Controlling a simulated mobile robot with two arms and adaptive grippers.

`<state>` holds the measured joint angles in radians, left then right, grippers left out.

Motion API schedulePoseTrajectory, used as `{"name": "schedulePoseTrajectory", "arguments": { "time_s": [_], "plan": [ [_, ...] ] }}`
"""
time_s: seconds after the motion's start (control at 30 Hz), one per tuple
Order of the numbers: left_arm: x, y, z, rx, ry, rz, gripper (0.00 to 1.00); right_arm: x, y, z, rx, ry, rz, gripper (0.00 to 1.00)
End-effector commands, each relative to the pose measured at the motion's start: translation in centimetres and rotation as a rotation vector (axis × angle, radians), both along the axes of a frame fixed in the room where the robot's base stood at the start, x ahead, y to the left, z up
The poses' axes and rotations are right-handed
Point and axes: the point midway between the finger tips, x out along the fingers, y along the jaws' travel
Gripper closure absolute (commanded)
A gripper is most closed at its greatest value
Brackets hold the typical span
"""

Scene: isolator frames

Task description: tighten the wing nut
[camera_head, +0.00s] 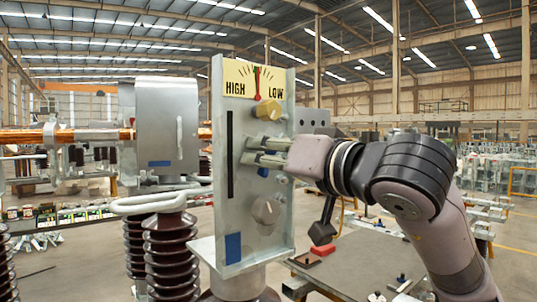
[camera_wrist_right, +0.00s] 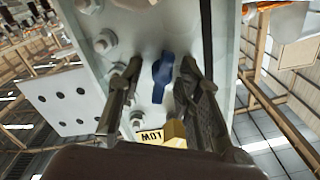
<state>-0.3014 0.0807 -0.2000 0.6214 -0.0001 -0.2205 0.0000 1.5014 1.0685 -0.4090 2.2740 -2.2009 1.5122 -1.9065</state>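A blue wing nut (camera_wrist_right: 162,78) sits on the pale metal panel (camera_head: 230,180); in the head view only a bit of blue (camera_head: 263,172) shows, just below the right gripper. My right gripper (camera_head: 252,151) reaches in from the right to the panel face. In the right wrist view its two fingers (camera_wrist_right: 161,70) are apart, one on each side of the blue nut, with visible gaps. Whether the tips touch the panel is unclear. My left gripper is not in view.
On the panel, a yellow knob (camera_head: 268,113) is above the gripper and a grey knob (camera_head: 266,211) below. A HIGH/LOW gauge (camera_head: 240,80) with a red pointer tops it. A grey box (camera_head: 167,125) and brown insulators (camera_head: 170,245) stand left; a workbench (camera_head: 355,262) is at lower right.

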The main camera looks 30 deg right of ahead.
Motion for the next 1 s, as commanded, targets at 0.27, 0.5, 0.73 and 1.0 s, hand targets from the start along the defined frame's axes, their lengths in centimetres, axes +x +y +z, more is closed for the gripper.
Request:
{"name": "schedulePoseTrajectory", "arguments": {
  "time_s": [0.27, 0.5, 0.73, 1.0],
  "plan": [
    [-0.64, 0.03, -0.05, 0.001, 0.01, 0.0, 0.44, 0.11, 0.03, -0.02, 0.0, 0.0, 0.001, 0.68],
    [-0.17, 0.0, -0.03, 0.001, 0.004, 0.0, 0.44, 0.09, 0.02, -0.01, 0.0, 0.0, 0.001, 0.84],
    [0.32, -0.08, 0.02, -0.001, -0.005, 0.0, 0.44, 0.08, 0.02, -0.01, 0.0, 0.0, 0.0, 0.99],
    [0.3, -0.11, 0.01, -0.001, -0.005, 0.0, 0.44, 0.07, 0.01, -0.02, 0.002, 0.0, 0.0, 1.0]
  ]
}}
